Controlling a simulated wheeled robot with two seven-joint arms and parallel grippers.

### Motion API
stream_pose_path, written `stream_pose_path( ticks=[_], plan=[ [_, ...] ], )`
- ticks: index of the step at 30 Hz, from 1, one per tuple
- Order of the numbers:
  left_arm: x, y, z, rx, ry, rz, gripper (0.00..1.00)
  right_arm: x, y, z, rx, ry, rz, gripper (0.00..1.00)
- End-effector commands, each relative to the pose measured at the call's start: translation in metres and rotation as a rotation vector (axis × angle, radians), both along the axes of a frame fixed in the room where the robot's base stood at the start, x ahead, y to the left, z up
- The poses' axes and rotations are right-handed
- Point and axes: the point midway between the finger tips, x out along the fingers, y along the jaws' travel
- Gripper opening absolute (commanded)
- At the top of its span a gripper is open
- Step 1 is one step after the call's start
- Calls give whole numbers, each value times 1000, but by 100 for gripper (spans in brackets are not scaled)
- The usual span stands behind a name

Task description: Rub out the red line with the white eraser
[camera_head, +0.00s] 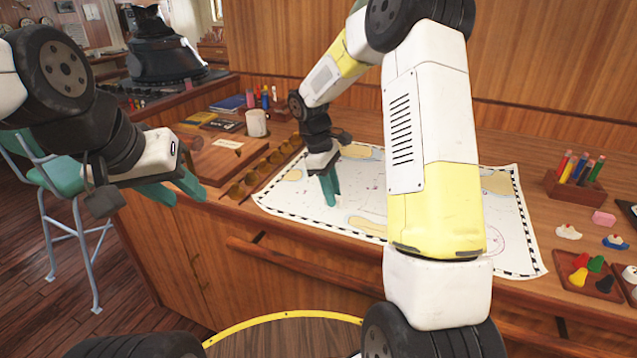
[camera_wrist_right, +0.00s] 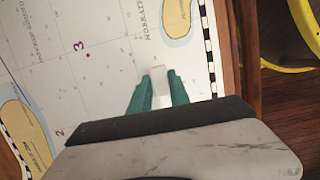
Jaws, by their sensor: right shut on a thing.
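The chart (camera_head: 285,196) lies on the wooden desk and is partly covered by my right arm. My right gripper (camera_head: 329,188) points down at the left part of the chart. In the right wrist view its green fingers are shut on the white eraser (camera_wrist_right: 161,86), near the chart's chequered border. Whether the eraser touches the paper I cannot tell. The wrist view shows red marks, a "3" with a dot (camera_wrist_right: 86,52) and a "2" (camera_wrist_right: 60,133); I cannot make out a clear red line. My left gripper (camera_head: 176,190) is open and empty, in front of the desk's left part.
A mug (camera_head: 256,122) and a row of brass pieces (camera_head: 262,168) are left of the chart. A pen holder (camera_head: 574,185), a pink block (camera_head: 603,218) and a tray of coloured pieces (camera_head: 587,275) are on the right. A green chair (camera_head: 62,170) stands at far left.

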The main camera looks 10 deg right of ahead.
Motion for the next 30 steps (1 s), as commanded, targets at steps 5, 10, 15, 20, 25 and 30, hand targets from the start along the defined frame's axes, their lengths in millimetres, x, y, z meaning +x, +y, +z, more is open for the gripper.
stream_pose_path(
  ticks=[5, 10, 15, 20, 25, 30],
  plan=[
    [0, 0, 0, 0, 0, 0, 36, -3, -9, -1, -3, 4, -1, 0],
    [0, 0, 0, 0, 0, 0, 36, -4, -10, -2, -4, 4, -2, 0],
    [0, 0, 0, 0, 0, 0, 36, -5, -14, -2, -5, 5, -4, 0],
    [0, 0, 0, 0, 0, 0, 36, -9, -26, -1, -5, 6, -5, 0],
    [0, 0, 0, 0, 0, 0, 36, -12, -33, -1, -4, 6, -3, 0],
    [0, 0, 0, 0, 0, 0, 36, -11, -32, 0, -3, 5, -2, 0]
  ],
)
